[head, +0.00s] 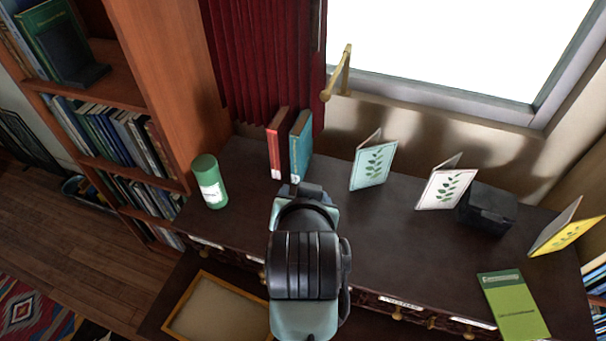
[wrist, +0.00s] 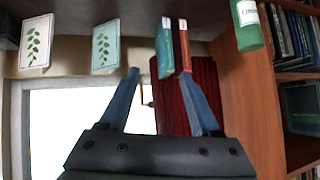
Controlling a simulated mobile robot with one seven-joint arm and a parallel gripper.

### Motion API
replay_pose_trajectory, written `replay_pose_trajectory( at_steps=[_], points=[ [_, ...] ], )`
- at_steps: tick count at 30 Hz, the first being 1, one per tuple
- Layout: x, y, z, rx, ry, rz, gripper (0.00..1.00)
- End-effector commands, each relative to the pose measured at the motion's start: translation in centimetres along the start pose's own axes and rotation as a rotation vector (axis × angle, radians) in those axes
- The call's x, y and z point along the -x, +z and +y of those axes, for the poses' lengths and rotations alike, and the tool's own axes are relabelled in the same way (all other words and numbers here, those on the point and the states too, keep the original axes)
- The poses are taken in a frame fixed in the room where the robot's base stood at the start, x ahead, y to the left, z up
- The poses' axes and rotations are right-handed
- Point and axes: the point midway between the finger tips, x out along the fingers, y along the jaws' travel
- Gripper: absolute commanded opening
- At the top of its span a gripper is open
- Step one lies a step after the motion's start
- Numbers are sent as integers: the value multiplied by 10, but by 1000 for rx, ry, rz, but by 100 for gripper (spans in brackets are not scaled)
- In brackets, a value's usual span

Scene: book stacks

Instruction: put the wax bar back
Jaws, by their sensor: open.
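I cannot pick out a wax bar for certain in either view. My gripper (wrist: 160,76) is open in the wrist view, its two blue fingers apart with nothing seen between them. That view is upside down, with the dark cabinet top along its upper edge. In the head view my arm reaches over the front of the dark cabinet top (head: 395,235), and its own wrist hides the fingers. Behind it stand a red book (head: 274,150) and a teal book (head: 300,148); they also show beyond the fingers in the wrist view.
A green canister (head: 209,182) stands left, near the bookcase (head: 165,60). Leaf-print cards (head: 372,166) (head: 446,188), a black box (head: 488,208) and a yellow card (head: 567,236) stand right. A green booklet (head: 513,306) lies front right. A yellow-framed panel (head: 183,320) is lower left.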

Motion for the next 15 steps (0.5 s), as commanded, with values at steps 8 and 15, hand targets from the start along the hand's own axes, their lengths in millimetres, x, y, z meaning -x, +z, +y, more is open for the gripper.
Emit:
replay_pose_trajectory(
  at_steps=[8,15],
  points=[
    [165,-226,-44,103,-119,846,64],
    [320,-290,-57,147,-145,1356,64]
  ],
)
